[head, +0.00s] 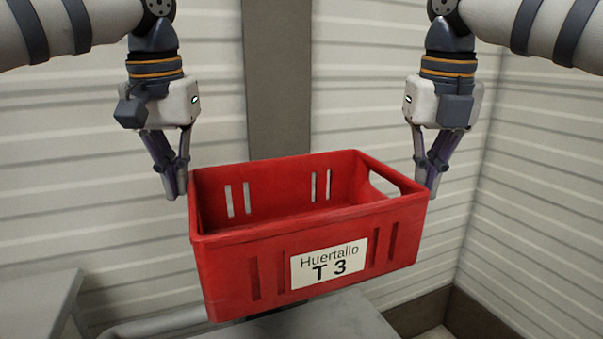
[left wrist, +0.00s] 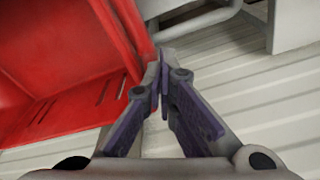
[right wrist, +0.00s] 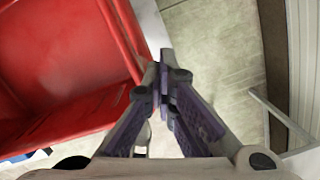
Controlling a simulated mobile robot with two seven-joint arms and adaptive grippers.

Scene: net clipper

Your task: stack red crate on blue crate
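The red crate (head: 270,240) with a white label fills the middle of the head view. It is empty as far as I see, and looks slightly tilted and raised over a grey surface. My left gripper (head: 178,195) is shut beside the crate's left end; my right gripper (head: 432,191) is shut beside its right end. In the left wrist view the left fingertips (left wrist: 160,77) meet by the red wall (left wrist: 75,55). In the right wrist view the right fingertips (right wrist: 162,72) do likewise. I see no wall between the fingers. No blue crate is clearly visible.
A grey surface (head: 345,318) lies below the crate. A pale tabletop (head: 38,300) stands at the lower left, with a grey tube (head: 150,325) near it. Corrugated walls close off the back and right. A small blue patch (right wrist: 16,158) shows in the right wrist view.

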